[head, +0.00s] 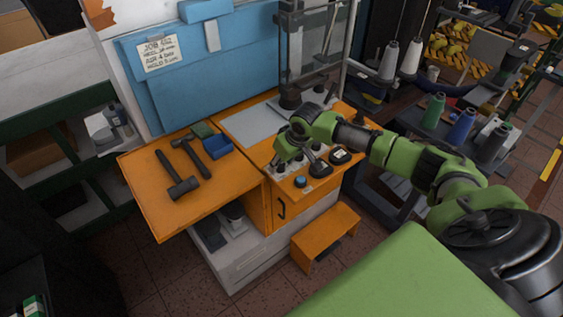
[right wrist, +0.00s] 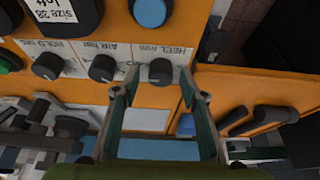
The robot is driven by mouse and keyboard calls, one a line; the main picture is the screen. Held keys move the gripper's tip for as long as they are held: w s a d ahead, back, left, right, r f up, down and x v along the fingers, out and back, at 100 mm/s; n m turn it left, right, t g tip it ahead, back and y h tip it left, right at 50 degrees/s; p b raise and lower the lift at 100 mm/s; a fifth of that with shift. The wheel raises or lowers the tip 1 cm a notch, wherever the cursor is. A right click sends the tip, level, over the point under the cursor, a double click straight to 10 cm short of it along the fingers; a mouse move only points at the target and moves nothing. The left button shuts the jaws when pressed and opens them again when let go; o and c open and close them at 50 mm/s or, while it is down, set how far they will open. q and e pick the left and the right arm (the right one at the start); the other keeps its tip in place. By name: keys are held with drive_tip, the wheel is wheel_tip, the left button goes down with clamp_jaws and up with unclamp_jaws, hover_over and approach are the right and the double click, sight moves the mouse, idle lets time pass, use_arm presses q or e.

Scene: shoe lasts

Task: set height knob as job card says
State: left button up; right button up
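The job card (head: 160,53) is pinned on the blue panel in the head view; its small writing has HEEL, AIR and HOLD lines, and the heel number is hard to read. The heel knob (right wrist: 160,70), black and marked HEEL mm, is on the orange panel in the right wrist view. My right gripper (right wrist: 160,78) is open, with one fingertip on each side of this knob and gaps visible between. In the head view the right gripper (head: 279,163) is over the machine's front panel and hides the knob. My left gripper is not in view.
The AIR knob (right wrist: 102,68) and HOLD knob (right wrist: 47,66) sit in line beside the heel knob. A blue button (right wrist: 149,12) is close by. A hammer (head: 178,183) and a blue tray (head: 217,147) lie on the orange bench (head: 150,213). An orange step (head: 325,232) stands in front.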

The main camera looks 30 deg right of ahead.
drive_tip(key=c, duration=1.1)
